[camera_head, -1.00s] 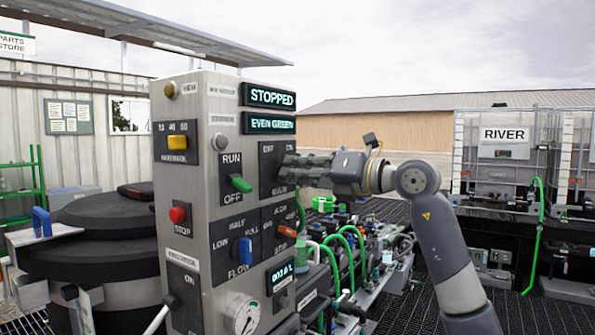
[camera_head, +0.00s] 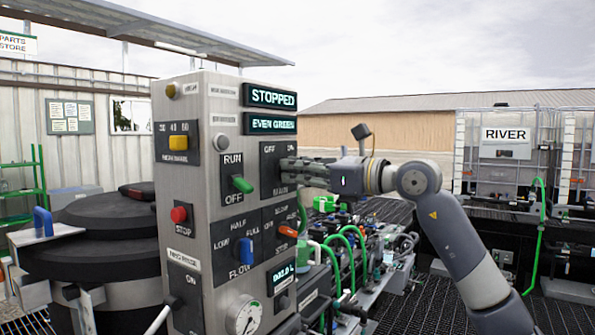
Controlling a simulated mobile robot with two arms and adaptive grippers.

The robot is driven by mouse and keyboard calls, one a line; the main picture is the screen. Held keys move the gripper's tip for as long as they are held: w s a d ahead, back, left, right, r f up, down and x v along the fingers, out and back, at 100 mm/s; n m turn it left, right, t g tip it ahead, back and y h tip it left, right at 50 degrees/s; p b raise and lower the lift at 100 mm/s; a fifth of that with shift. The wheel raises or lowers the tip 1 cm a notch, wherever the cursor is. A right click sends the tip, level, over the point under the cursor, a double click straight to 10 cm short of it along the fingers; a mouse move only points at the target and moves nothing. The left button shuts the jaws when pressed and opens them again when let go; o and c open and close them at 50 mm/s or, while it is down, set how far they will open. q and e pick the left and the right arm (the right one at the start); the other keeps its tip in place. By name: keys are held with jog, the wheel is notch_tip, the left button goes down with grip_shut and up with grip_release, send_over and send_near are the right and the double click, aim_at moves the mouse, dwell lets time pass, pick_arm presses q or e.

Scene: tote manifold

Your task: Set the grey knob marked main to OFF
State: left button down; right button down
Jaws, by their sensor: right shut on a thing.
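The tall grey control panel (camera_head: 210,110) stands left of centre. On its right side is a dark switch plate (camera_head: 268,152) with OFF at upper left and ON at upper right; the lettering below is too small to read surely. My right gripper (camera_head: 287,168) reaches in from the right, its fingers shut at the front of this plate. They hide the grey knob, so I cannot tell where its pointer stands. The upper display (camera_head: 270,97) reads STOPPED. My left gripper is not in view.
A green RUN/OFF lever (camera_head: 242,184) sits just left of my right gripper. An orange lever (camera_head: 288,231), a blue flow lever (camera_head: 246,251) and a red stop button (camera_head: 178,215) are on the same panel. Hoses and pipes (camera_head: 350,250) lie below my right arm.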

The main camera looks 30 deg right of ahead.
jog(key=n, duration=0.5)
jog(key=shift+a, duration=0.1)
jog(key=shift+n, duration=0.3)
dwell(0.4)
jog(key=c, duration=1.6)
grip_release()
jog(key=shift+s, duration=0.1)
jog(key=shift+c, duration=0.2)
jog(key=shift+s, duration=0.1)
jog(key=v, duration=1.2)
